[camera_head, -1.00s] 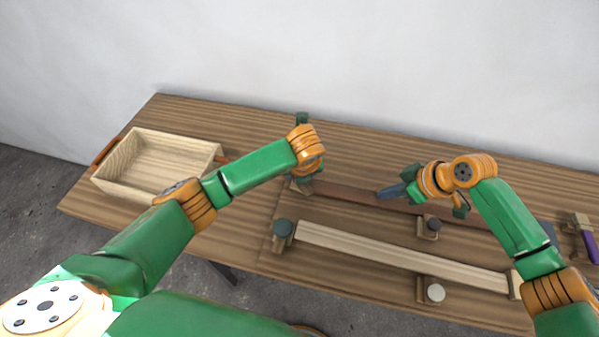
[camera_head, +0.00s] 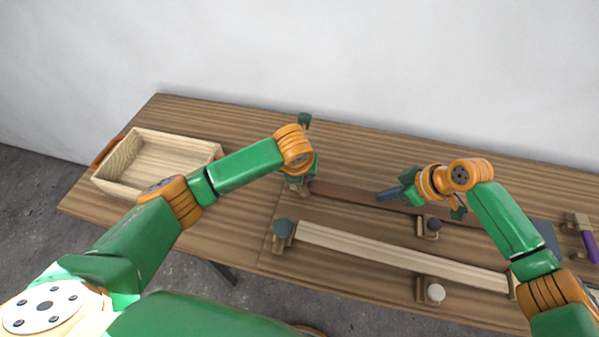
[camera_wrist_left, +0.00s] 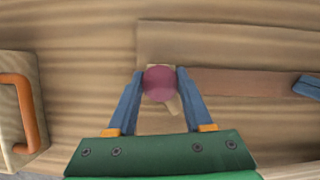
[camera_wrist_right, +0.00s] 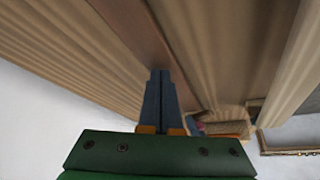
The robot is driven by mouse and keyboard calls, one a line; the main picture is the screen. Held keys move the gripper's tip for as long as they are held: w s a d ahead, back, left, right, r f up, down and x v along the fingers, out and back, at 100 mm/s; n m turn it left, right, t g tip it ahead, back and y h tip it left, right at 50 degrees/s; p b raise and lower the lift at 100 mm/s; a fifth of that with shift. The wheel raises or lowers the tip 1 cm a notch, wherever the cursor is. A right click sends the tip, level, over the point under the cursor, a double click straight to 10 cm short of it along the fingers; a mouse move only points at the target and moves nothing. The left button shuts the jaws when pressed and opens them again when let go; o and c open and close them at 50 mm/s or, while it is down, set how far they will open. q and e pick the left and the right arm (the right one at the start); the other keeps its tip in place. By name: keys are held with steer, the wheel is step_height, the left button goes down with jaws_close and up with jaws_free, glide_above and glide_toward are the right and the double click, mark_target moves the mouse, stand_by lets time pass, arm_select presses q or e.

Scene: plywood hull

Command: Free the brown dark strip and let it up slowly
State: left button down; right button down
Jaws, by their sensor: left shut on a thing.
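The brown dark strip (camera_head: 345,192) lies flat along the table behind a pale strip; it also shows in the left wrist view (camera_wrist_left: 235,83) and right wrist view (camera_wrist_right: 140,28). At its left end is a wooden clamp block with a dark red round knob (camera_wrist_left: 160,83). My left gripper (camera_wrist_left: 159,80) is shut on this knob, one finger on each side. The head view hides most of that grip behind my wrist. My right gripper (camera_wrist_right: 160,76) has its fingers together at the strip, right of the knob. I cannot tell how firmly they touch it.
A pale strip (camera_head: 390,252) lies in front, with a green-topped knob (camera_head: 283,228) at its left end. A dark knob (camera_head: 433,225) and a white knob (camera_head: 436,292) stand beside it. A wooden crate (camera_head: 196,172) is at left. A purple-handled tool (camera_head: 588,246) lies far right.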

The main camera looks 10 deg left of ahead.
arm_select(q)
steer(key=m+h, duration=0.2)
steer(key=m, duration=0.3)
steer(key=shift+m, duration=0.3)
steer(key=shift+c, duration=1.1)
jaws_free()
steer(key=shift+r, duration=3.55)
arm_select(e)
steer(key=shift+s+f, duration=0.1)
arm_select(q)
step_height(320, 180, up, 6)
steer(key=p, duration=0.6)
arm_select(e)
steer(key=shift+r, duration=3.1)
arm_select(q)
steer(key=shift+r, duration=0.2)
arm_select(e)
steer(key=shift+r, duration=0.1)
